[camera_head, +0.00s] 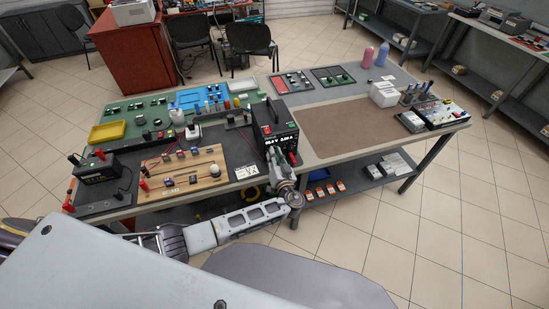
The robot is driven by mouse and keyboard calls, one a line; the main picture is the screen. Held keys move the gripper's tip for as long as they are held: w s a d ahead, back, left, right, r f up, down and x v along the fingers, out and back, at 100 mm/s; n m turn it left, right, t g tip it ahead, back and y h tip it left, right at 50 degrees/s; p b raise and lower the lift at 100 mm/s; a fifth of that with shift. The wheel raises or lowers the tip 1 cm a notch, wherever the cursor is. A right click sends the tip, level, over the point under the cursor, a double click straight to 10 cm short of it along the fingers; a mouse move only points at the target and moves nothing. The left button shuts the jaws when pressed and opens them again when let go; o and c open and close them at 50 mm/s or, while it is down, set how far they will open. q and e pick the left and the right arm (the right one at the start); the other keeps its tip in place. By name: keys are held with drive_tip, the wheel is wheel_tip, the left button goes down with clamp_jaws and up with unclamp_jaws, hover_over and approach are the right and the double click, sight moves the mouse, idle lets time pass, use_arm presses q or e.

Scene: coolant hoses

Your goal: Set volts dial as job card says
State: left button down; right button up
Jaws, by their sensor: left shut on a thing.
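A black power supply (266,117) stands on the bench's front edge near the middle. Its lit display (279,139) shows red and white digits too small to read surely. My left gripper (276,157) reaches up from below to the lower front of the supply. It is shut on what appears to be the volts dial, which the fingers hide. A red knob or plug (293,158) shows just right of the fingers. The white job card (247,172) lies left of the gripper, with large letters that look like V and A. My right gripper is not in view.
A wooden board (205,178) with small parts and wires lies left of the card, beside a black battery-like box (96,167). A brown mat (350,126) to the right is bare. Orange items (325,189) sit on the shelf below.

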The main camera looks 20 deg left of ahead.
use_arm(q)
drive_tip(key=shift+m+b, duration=0.65)
drive_tip(key=shift+m, duration=0.35)
drive_tip(key=m, duration=0.6)
drive_tip(key=shift+m, duration=1.9)
drive_tip(key=c, duration=1.4)
unclamp_jaws()
drive_tip(key=shift+o, duration=0.3)
